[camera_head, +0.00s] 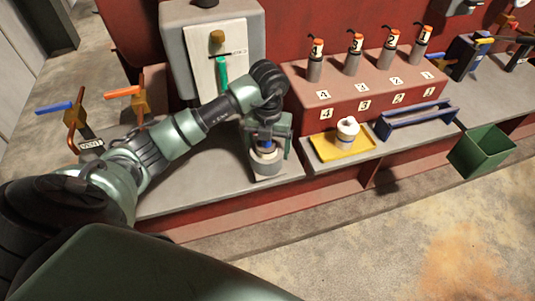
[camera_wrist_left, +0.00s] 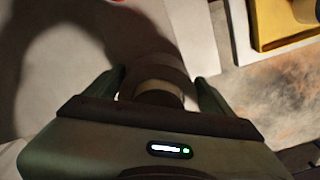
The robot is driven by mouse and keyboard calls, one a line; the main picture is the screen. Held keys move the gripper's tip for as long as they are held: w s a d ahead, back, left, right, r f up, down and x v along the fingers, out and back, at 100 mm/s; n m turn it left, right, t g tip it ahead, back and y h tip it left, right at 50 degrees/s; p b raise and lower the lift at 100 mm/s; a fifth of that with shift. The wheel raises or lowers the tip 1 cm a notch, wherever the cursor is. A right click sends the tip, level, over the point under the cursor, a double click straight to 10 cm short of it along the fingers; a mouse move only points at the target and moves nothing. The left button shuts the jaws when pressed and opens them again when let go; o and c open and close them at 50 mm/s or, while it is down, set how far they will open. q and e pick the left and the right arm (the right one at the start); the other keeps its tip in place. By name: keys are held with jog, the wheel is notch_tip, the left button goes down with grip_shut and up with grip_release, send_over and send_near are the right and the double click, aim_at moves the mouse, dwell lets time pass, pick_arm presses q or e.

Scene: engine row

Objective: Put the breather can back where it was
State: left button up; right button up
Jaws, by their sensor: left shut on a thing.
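My left gripper (camera_head: 267,138) reaches down over the front of the grey bench. It is shut on a pale cylindrical can (camera_head: 266,154), which I take to be the breather can. The can is upright, with a dark band, and its upper part is hidden between the fingers. In the left wrist view the can (camera_wrist_left: 160,88) sits between the two fingers of the left gripper (camera_wrist_left: 163,90). A light patch or base (camera_head: 268,173) shows right under the can. I cannot tell whether the can touches it. My right gripper is not in view.
A yellow tray (camera_head: 326,152) with a white bottle (camera_head: 347,132) stands to the right. Beyond are a blue rack (camera_head: 415,119) and a green bin (camera_head: 482,152). A grey box (camera_head: 174,47) rises behind my arm. Valves with orange (camera_head: 122,92) and blue (camera_head: 54,107) handles stand left.

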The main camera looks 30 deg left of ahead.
pick_arm(q)
notch_tip(320, 180, down, 4)
jog(key=shift+r+p, duration=0.2)
jog(key=shift+p, duration=0.2)
jog(key=shift+f, duration=0.1)
jog(key=shift+f, duration=0.15)
jog(key=o, duration=1.7)
